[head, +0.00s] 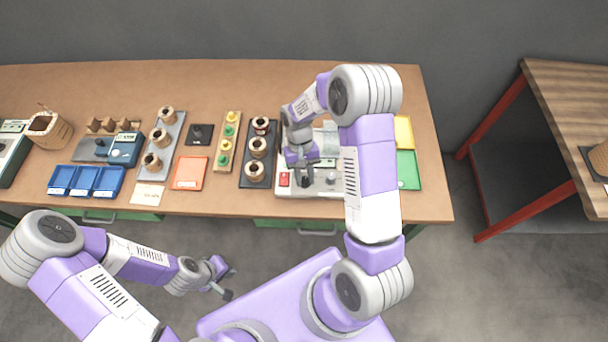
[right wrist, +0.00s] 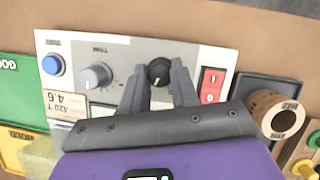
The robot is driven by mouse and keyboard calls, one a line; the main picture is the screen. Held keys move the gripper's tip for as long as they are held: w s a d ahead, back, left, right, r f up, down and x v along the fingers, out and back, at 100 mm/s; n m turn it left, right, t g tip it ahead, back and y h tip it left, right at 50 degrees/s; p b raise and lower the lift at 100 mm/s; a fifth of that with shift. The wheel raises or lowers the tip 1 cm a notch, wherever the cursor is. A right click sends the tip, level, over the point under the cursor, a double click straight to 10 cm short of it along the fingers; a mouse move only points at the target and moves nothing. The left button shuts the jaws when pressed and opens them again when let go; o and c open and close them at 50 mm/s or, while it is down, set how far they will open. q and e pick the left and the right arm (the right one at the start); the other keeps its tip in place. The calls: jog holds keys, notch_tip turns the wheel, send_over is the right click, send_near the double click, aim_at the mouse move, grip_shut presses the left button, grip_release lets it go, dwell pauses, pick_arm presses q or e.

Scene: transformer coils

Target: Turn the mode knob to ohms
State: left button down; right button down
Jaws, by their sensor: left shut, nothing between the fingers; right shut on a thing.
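The black mode knob (right wrist: 158,68) sits on a white panel (right wrist: 205,55) in the right wrist view, between a grey knob marked TRIM (right wrist: 96,76) and a red switch (right wrist: 211,84). My right gripper (right wrist: 160,80) reaches over the panel and is shut on the black knob, one finger on each side. In the head view my right gripper (head: 305,176) is above the tester's near edge and hides the knob. The knob's pointer and mode labels are too small to read. My left gripper (head: 227,284) is shut and empty, in front of the table above the floor.
A blue button (right wrist: 53,65) is at the panel's left end. A black rack with coils (head: 257,173) stands left of the tester; green (head: 408,170) and yellow (head: 404,132) trays lie right of it. Blue bins (head: 87,181) and an orange tray (head: 189,173) are further left.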

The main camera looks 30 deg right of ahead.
jog(key=shift+m+y, duration=0.3)
jog(key=shift+m, duration=0.5)
jog(key=c, duration=0.9)
grip_release()
jog(key=p+v, duration=0.1)
jog(key=v, duration=0.6)
jog(key=shift+d+r, duration=0.1)
jog(key=shift+r, duration=0.25)
jog(key=shift+f, duration=0.1)
